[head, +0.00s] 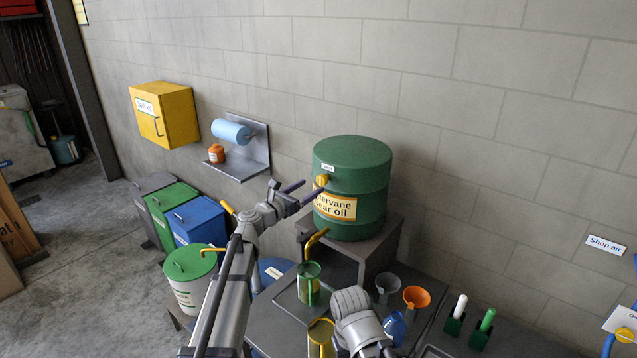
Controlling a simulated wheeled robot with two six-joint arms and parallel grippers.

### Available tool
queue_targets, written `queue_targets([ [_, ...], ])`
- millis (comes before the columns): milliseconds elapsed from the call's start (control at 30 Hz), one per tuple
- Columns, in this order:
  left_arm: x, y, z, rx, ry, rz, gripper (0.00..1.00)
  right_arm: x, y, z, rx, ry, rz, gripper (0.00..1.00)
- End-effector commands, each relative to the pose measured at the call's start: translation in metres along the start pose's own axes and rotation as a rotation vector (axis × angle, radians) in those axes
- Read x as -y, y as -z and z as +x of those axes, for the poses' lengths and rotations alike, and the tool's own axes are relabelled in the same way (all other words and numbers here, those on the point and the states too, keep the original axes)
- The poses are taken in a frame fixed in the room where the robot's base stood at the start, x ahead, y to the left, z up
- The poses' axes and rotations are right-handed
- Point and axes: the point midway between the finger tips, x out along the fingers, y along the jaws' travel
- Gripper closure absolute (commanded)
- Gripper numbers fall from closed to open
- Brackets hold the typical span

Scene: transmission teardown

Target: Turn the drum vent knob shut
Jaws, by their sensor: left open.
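The drum (362,172) is green, labelled gear oil, and stands upright on a dark stand against the wall. The yellow vent knob (321,180) sits on its upper left front, just below a small white label. My left gripper (311,189) is open at the left of the drum, with its fingertips close to the knob. I cannot tell whether they touch it or are around it. My right arm shows as a grey part at the bottom centre, and its gripper is not visible.
A yellow tap (316,240) is below the drum, above a green can (309,282). Funnels, including an orange one (416,297), stand on the bench to the right. A wall shelf (250,160) with a blue roll and a yellow cabinet (165,115) are left.

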Motion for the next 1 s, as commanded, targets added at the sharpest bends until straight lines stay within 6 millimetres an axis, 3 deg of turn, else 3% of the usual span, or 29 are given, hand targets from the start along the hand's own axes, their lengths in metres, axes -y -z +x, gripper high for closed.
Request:
queue_targets([
  [300, -0.001, 0.0, 0.049, -0.001, 0.001, 0.001, 0.25, 0.0, 0.0, 0.0, 0.0, 0.0, 0.0, 1.0],
  [633, 0.0, 0.0, 0.054, -0.001, 0.0, 0.002, 0.25, 0.0, 0.0, 0.0, 0.0, 0.0, 0.0, 1.0],
  [1000, 0.0, 0.0, 0.054, -0.001, 0.0, 0.002, 0.66, 0.0, 0.0, 0.0, 0.0, 0.0, 0.0, 1.0],
])
